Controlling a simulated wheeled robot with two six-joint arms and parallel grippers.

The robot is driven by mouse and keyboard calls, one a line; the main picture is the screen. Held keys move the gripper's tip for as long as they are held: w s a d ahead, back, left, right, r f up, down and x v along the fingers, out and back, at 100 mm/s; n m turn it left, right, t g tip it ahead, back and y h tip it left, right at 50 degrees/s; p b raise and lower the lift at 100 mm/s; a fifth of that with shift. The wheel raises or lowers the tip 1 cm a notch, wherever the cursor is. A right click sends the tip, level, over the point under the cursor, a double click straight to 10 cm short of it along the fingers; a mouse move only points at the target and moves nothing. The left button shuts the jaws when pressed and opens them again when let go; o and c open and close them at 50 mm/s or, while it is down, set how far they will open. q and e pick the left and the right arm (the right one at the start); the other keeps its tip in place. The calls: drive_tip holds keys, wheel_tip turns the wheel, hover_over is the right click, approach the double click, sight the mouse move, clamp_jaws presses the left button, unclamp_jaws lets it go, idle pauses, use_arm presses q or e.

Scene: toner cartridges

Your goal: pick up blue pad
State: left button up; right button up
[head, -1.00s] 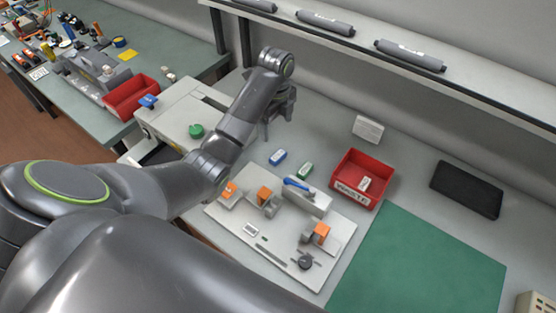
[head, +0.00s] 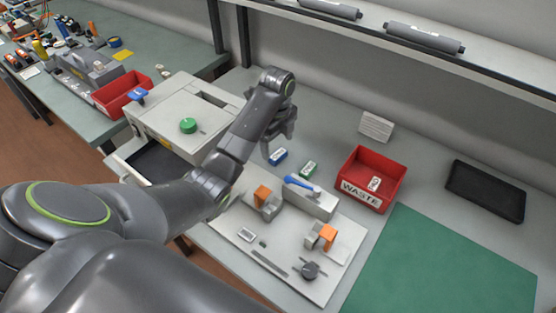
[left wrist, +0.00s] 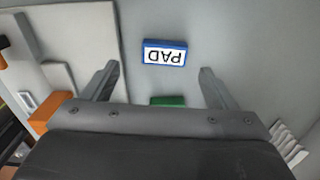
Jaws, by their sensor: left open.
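The blue pad (head: 278,156) lies flat on the grey table, left of a green pad (head: 309,169). In the left wrist view the blue pad (left wrist: 165,52) shows a white label reading PAD. My left gripper (head: 282,138) hangs above the table just beyond the blue pad in the head view. In the left wrist view its two fingers (left wrist: 155,82) are spread wide, with nothing between them. The blue pad is ahead of the fingertips and apart from them. The green pad (left wrist: 168,101) is partly hidden behind the gripper body. My right gripper is not in view.
A white fixture plate (head: 290,262) with orange-topped clamps and a blue-handled tool (head: 300,184) is in front. A grey box with a green knob (head: 187,125) is at left.

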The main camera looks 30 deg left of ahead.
sight(278, 154)
use_arm(q)
drive_tip(key=shift+w+f+b, duration=0.15)
drive_tip(key=shift+f+b, duration=0.6)
drive_tip(key=shift+b, duration=0.1)
drive_tip(key=shift+w+f+b, duration=0.1)
drive_tip(key=shift+f+b, duration=0.65)
drive_tip(key=shift+b, duration=0.05)
drive_tip(key=shift+f, duration=1)
drive_tip(key=c, duration=1.1)
drive_tip(key=shift+o, duration=0.2)
